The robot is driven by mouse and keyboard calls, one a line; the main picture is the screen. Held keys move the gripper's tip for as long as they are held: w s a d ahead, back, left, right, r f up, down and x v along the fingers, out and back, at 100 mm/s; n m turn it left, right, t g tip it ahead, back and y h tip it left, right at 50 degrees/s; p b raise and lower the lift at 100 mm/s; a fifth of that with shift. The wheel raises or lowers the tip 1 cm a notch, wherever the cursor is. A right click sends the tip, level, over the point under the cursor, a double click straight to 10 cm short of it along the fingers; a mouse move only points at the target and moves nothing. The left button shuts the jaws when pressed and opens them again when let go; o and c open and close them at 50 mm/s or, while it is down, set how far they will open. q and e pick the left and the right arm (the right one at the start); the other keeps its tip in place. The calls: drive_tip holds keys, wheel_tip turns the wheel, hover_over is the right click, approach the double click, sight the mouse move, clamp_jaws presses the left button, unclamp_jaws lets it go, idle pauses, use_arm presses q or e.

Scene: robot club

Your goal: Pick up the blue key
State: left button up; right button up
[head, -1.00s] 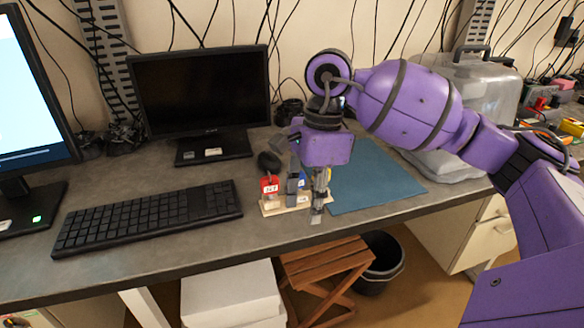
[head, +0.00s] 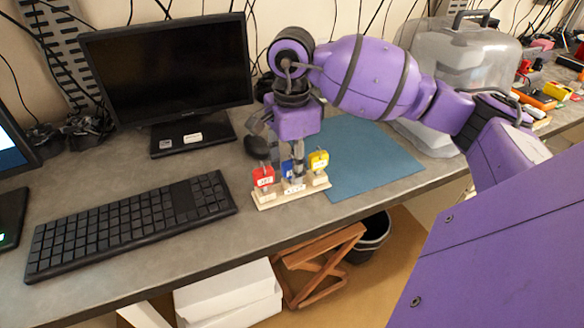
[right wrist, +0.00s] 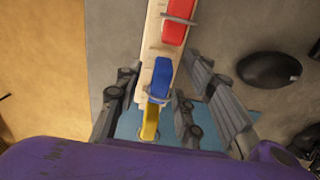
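The blue key (head: 286,170) stands in the middle of a pale wooden holder (head: 264,202), between a red key (head: 263,177) and a yellow key (head: 318,160). My right gripper (head: 284,160) is over the holder at the blue key and partly hides it. In the right wrist view the blue key (right wrist: 160,79) lies between the two spread fingers of my right gripper (right wrist: 165,80), with a gap on both sides. The red key (right wrist: 180,22) is above it and the yellow key (right wrist: 150,122) below it there. My left gripper is not in view.
A black keyboard (head: 130,222) lies left of the holder, with a monitor (head: 170,70) behind. A dark mouse (head: 257,146) sits just behind the holder. A blue mat (head: 365,165) lies to the right. The table's front edge is close in front.

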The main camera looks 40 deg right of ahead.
drive_tip(key=shift+f, duration=0.2)
clamp_jaws()
drive_tip(key=shift+r, duration=0.1)
drive_tip(key=shift+r, duration=0.65)
drive_tip(key=s+a+r, duration=0.5)
drive_tip(key=s+r, duration=0.6)
drive_tip(key=s, duration=0.2)
drive_tip(key=shift+r+b, duration=0.25)
drive_tip(key=shift+b, duration=0.2)
drive_tip(key=shift+a, duration=0.1)
